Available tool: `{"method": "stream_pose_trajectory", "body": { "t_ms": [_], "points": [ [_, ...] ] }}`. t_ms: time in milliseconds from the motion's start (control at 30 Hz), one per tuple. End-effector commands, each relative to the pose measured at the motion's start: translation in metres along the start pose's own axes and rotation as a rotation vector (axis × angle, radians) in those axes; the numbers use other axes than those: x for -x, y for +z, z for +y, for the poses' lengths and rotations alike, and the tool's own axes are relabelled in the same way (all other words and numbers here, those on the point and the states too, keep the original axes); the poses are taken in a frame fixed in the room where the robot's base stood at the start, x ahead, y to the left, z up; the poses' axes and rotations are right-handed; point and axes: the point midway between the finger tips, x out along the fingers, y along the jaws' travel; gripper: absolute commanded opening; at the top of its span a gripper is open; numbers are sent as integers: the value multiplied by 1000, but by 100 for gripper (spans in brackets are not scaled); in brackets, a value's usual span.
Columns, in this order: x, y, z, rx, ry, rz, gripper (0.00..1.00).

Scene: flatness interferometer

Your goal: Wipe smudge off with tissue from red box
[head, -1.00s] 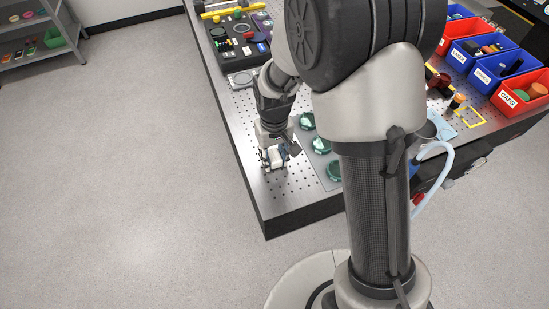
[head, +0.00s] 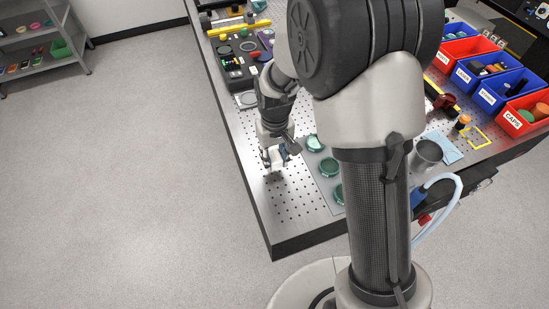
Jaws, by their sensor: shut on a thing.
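My gripper (head: 275,163) points down over the near left part of the perforated metal table (head: 290,215). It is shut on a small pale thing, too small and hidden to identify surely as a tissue. Several green glass discs (head: 329,167) lie in a row on a grey mat (head: 322,182), just right of my gripper and apart from it. No smudge can be made out at this size. A red bin (head: 515,124) labelled CAPS stands at the far right; another red bin (head: 463,50) stands behind. I cannot tell whether either is the red box with tissues.
Blue bins (head: 493,92) stand between the red ones. A grey cup (head: 427,155) and a light blue sheet (head: 447,146) lie right of my arm. A dark box with buttons (head: 238,62) sits at the far left. The table's near left corner is bare.

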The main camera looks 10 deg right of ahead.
Motion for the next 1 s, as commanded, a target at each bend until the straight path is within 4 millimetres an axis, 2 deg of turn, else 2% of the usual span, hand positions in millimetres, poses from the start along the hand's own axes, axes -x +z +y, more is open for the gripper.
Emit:
{"method": "stream_pose_trajectory", "body": {
  "t_ms": [33, 400, 1000],
  "points": [
    [8, -1, 0, 0, 0, 1, 4],
    [39, -3, 2, -2, 0, 0, 4],
    [41, -3, 3, -2, 0, 0, 4]
  ]
}}
